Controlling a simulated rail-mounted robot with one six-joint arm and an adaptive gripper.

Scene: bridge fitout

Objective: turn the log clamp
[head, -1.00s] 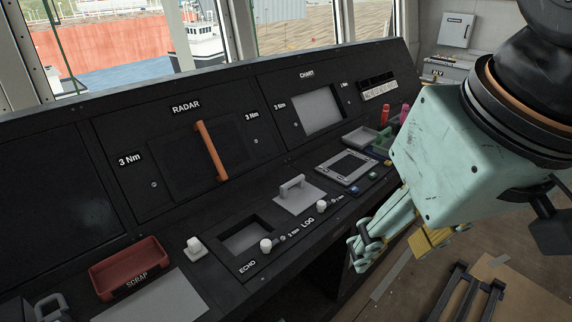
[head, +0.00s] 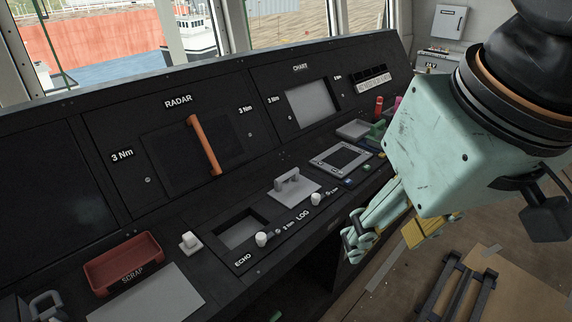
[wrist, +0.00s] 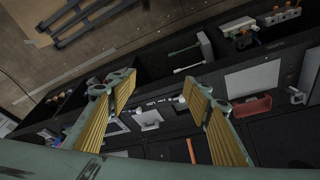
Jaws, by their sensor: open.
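The log clamp appears to be the small white knob (head: 316,199) on the console just right of the LOG label, beside a 3 Nm mark. A grey plate with a raised handle (head: 295,187) lies next to it; the plate also shows in the wrist view (wrist: 150,121). A similar white knob (head: 262,239) sits by the ECHO opening. My gripper (head: 383,234) is open and empty, to the right of the LOG knob and in front of the console edge. In the wrist view my gripper (wrist: 158,86) has its yellow-padded fingers spread, with console parts visible between them.
The orange bar (head: 204,145) crosses the RADAR panel. A red SCRAP tray (head: 124,264) sits at left. A grey-framed unit (head: 341,159) and pen-like items (head: 379,105) are farther along the console. A dark frame (head: 457,292) lies on the floor at right.

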